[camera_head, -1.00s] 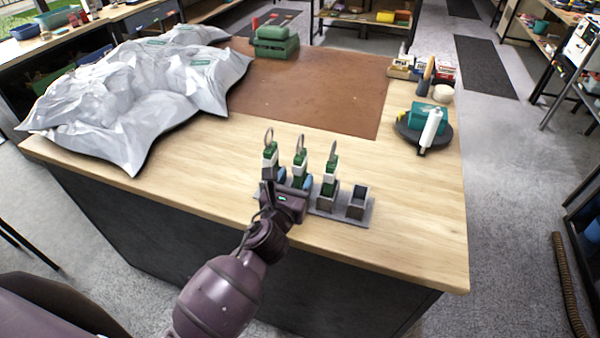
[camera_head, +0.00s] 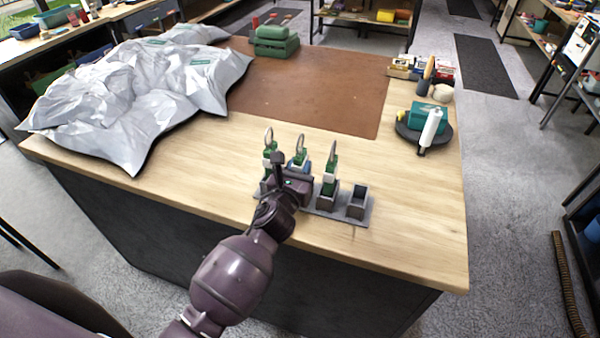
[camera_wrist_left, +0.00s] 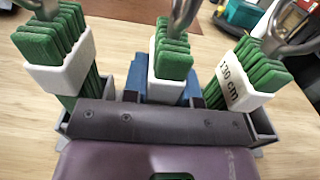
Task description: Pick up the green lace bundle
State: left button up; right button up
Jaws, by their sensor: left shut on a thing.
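Three green lace bundles with white bands and metal loops stand upright in a grey slotted rack (camera_head: 340,216): a left one (camera_head: 270,152), a middle one (camera_head: 300,153) and a right one (camera_head: 330,172). The right bundle's band reads "130 cm" in the left wrist view (camera_wrist_left: 240,87). My left gripper (camera_head: 298,166) is shut on the middle bundle, which also shows in the left wrist view (camera_wrist_left: 173,62) between blue finger pads. Its lower part is hidden by the gripper. My right gripper is not in view.
The rack's rightmost slot (camera_head: 358,201) is empty. Crumpled grey plastic sheeting (camera_head: 130,90) covers the table's left side. A brown mat (camera_head: 310,92) lies behind the rack. A round dark stand (camera_head: 408,133) holds a teal box and a white tube. Bare wood surrounds the rack.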

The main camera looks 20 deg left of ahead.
aim_at(300, 135)
pick_arm(q)
jog(key=shift+r, duration=0.1)
jog(key=shift+r, duration=0.3)
notch_tip(300, 135, up, 9)
jog(key=p, duration=0.2)
jog(key=shift+p, duration=0.4)
notch_tip(300, 135, up, 9)
jog(key=shift+r+p, duration=0.15)
jog(key=shift+p, duration=0.25)
jog(key=shift+r, duration=0.5)
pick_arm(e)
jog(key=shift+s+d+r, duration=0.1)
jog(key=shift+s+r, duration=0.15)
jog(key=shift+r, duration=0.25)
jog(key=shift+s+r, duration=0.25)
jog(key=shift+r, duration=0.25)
